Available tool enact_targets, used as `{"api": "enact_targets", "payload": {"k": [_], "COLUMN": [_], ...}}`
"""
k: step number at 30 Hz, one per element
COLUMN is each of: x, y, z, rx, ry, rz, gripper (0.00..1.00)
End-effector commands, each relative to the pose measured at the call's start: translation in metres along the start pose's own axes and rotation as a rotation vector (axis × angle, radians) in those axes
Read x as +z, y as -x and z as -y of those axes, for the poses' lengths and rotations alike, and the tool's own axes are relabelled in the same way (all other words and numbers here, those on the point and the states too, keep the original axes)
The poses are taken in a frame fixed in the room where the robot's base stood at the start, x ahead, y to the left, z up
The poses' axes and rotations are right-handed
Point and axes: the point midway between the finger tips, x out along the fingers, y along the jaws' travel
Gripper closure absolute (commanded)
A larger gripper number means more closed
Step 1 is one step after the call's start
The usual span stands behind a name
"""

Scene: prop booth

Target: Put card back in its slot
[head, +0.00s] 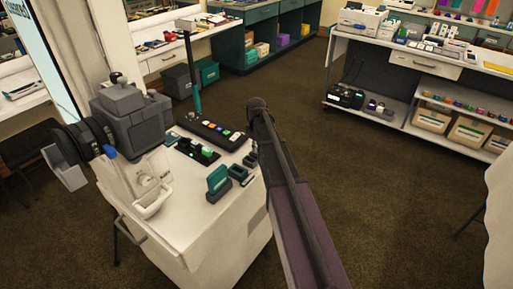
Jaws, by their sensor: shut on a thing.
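My arm rises from the bottom middle to a dark joint beside the right edge of a white cabinet top (212,222). My gripper and whatever it holds do not show; the arm hides part of the view. A teal upright piece (217,178) stands in a dark holder near the front of the cabinet top. A low dark block (239,172) lies just right of it. I cannot tell which of these is a card or a card slot.
A grey camera-like machine (125,112) and a clear-and-white tray (152,196) fill the cabinet's left side. A black strip with coloured buttons (212,131) lies behind. A teal pole (190,80) stands at the back. A white shelf cart (420,62) is far right; the brown floor between is clear.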

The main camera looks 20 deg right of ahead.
Motion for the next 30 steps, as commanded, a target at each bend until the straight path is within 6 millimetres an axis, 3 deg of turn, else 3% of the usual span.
{"api": "enact_targets", "payload": {"k": [20,21,25,30], "x": [0.0,0.0,0.0,0.0], "y": [-0.0066,-0.0066,-0.0066,-0.0066], "z": [0.0,0.0,0.0,0.0], "rx": [0.0,0.0,0.0,0.0], "ry": [0.0,0.0,0.0,0.0], "rz": [0.0,0.0,0.0,0.0], "gripper": [1.0,0.77,0.4,0.4]}}
